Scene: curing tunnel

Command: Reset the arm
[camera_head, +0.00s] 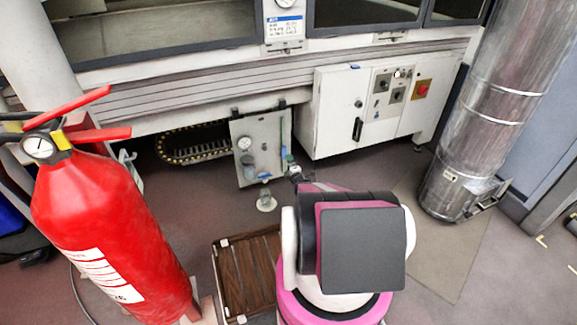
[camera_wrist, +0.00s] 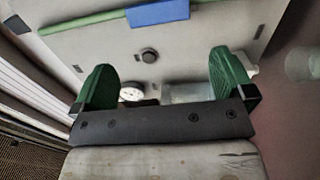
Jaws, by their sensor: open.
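My gripper (camera_wrist: 162,62) shows in the wrist view with two green fingers spread wide on a dark bar. Nothing is held between them. Beyond the fingers is a pale grey panel with a round dark knob (camera_wrist: 149,56), a blue block on a green strip (camera_wrist: 158,13), and a small round gauge (camera_wrist: 132,92) seen between the fingers. In the head view my pink, white and black arm stands at the lower middle. Its far end points toward a small gauge panel (camera_head: 252,165), and the fingers are not clear there.
A red fire extinguisher (camera_head: 105,225) stands at left, near a brown slatted crate (camera_head: 232,300). A white control cabinet (camera_head: 335,90) with a red button is behind. A metal duct (camera_head: 490,105) stands at right. Floor (camera_head: 425,245) is clear between arm and duct.

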